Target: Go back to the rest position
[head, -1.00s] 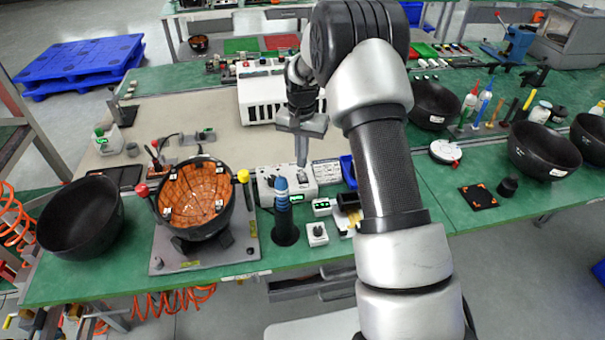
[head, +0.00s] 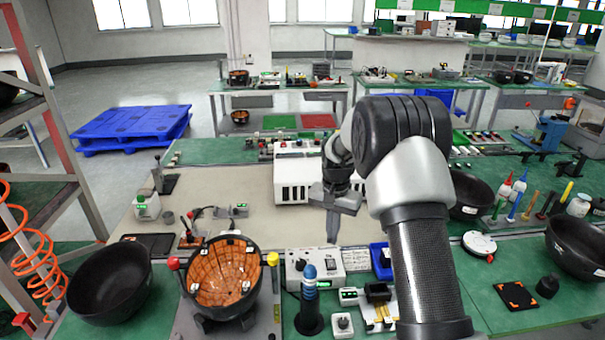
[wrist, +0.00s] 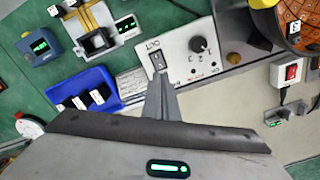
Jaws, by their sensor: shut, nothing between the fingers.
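My gripper (head: 333,230) is shut and empty. In the head view it hangs over the bench, pointing down, above and behind a white control box (head: 318,268) with a black rocker switch. In the wrist view the closed fingers (wrist: 161,92) point at the same box (wrist: 190,55), close to its rocker switch in the picture. I cannot tell how far the fingertips are from the box. My arm reaches in from the right side of the head view and hides part of the bench.
An orange-lined bowl (head: 225,275) sits in a stand left of the box, with a black bowl (head: 108,284) beside it. A blue-topped tool (head: 309,300) stands in front. A blue bin (head: 381,262) lies to the right. A white vented unit (head: 291,178) stands behind; beige mat (head: 240,180) is partly clear.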

